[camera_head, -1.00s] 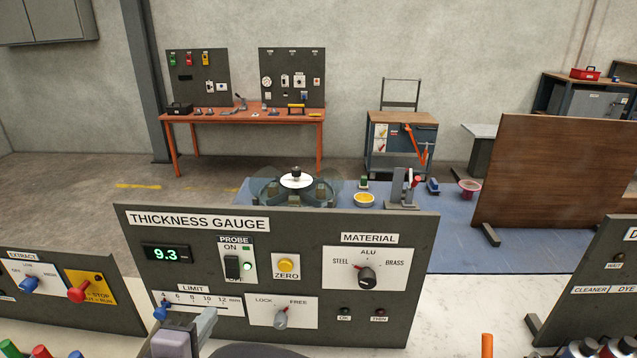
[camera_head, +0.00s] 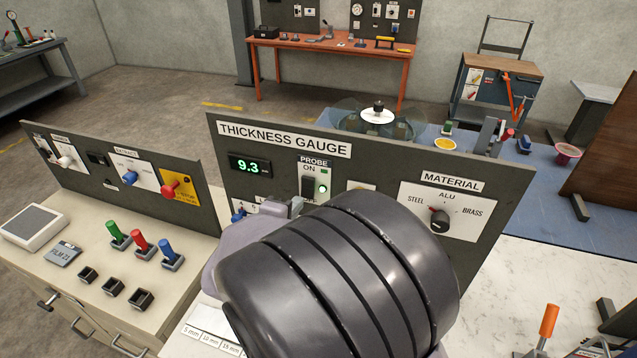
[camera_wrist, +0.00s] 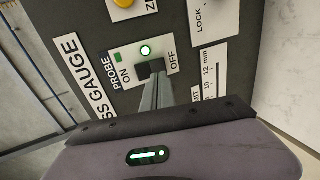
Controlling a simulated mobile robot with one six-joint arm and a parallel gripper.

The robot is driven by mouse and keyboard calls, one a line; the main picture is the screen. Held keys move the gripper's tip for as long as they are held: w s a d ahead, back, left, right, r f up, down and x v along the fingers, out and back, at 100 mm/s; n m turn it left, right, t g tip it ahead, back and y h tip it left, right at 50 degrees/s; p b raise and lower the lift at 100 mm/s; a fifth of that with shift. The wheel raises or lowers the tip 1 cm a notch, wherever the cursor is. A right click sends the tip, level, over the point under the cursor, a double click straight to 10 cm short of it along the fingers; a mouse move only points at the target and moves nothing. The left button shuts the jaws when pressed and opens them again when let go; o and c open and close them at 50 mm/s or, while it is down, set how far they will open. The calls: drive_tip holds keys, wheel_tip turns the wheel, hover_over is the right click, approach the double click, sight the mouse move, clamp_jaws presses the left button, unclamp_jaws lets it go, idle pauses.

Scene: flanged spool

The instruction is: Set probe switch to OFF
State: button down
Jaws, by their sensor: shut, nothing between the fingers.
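The thickness gauge panel (camera_head: 384,167) stands upright in front of me with its display reading 9.3. Its PROBE switch (camera_head: 308,187) is a black rocker between ON and OFF labels. A small green lamp (camera_head: 323,188) beside it is lit. In the wrist view the switch (camera_wrist: 143,71) is partly covered by my gripper (camera_wrist: 156,80). My fingers are together and empty, with their tips at the rocker toward its OFF side; I cannot tell whether they touch it. In the head view my arm hides the lower panel, and the fingertips (camera_head: 297,203) show just below the switch.
The MATERIAL knob (camera_head: 439,220) is to the right of the switch. The yellow ZERO button (camera_wrist: 123,3) sits close to the switch. Another control panel (camera_head: 115,172) stands at left, with several coloured levers in front of it.

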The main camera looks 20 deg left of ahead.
sight(306, 194)
drive_tip(key=shift+x, duration=1.95)
